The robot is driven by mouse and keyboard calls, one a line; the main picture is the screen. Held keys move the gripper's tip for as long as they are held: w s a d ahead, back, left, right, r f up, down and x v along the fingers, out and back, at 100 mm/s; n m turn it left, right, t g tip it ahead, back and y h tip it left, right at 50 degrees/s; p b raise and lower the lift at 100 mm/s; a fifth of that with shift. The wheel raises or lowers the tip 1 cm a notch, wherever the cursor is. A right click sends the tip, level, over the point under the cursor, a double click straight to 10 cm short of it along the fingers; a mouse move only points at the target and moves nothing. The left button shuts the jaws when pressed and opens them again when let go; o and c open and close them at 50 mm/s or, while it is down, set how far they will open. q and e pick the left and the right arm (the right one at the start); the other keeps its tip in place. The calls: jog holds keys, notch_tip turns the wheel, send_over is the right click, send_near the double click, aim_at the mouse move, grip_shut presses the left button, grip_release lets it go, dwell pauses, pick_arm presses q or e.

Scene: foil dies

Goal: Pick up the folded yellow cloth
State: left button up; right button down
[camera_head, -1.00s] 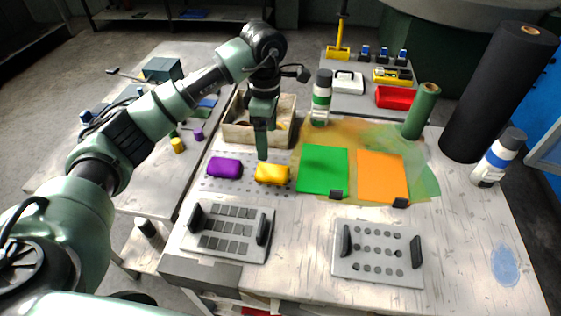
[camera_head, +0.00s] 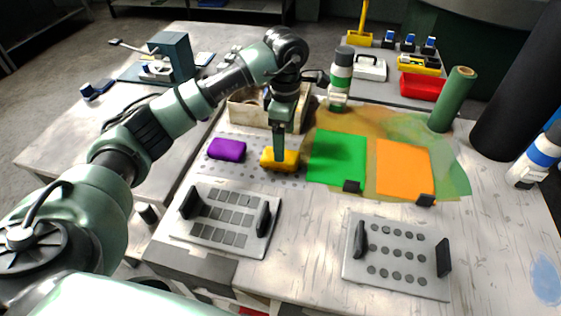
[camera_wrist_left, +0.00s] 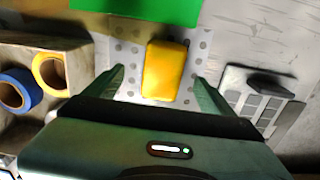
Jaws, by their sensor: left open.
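The folded yellow cloth (camera_head: 279,160) lies on a dotted white mat (camera_head: 258,180) on the workbench, beside a purple folded cloth (camera_head: 227,149). My left gripper (camera_head: 279,158) comes down over the yellow cloth from above and hides part of it. In the left wrist view, the yellow cloth (camera_wrist_left: 165,70) lies between and ahead of my open gripper's fingers (camera_wrist_left: 158,85), with a gap on both sides. My right gripper is not in view.
A wooden box (camera_head: 250,112) with tape rolls (camera_wrist_left: 48,72) stands close behind. A green sheet (camera_head: 337,157) and an orange sheet (camera_head: 403,168) lie to the right. Grey plates with black handles (camera_head: 225,218) (camera_head: 398,255) lie in front.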

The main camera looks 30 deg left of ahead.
pick_arm(q)
jog(key=f, duration=0.1)
jog(key=f+p, duration=0.1)
jog(key=f, duration=0.1)
jog(key=s+f, duration=0.1)
jog(key=f, duration=0.1)
jog(key=shift+a+f+p, duration=0.2)
jog(key=shift+a+p, duration=0.15)
jog(key=shift+w+f, duration=0.1)
jog(key=shift+f, duration=0.35)
jog(key=c, duration=1.5)
jog(key=shift+r, duration=0.1)
notch_tip(320, 180, up, 20)
jog(key=shift+f+b, duration=0.1)
jog(key=shift+b, duration=0.4)
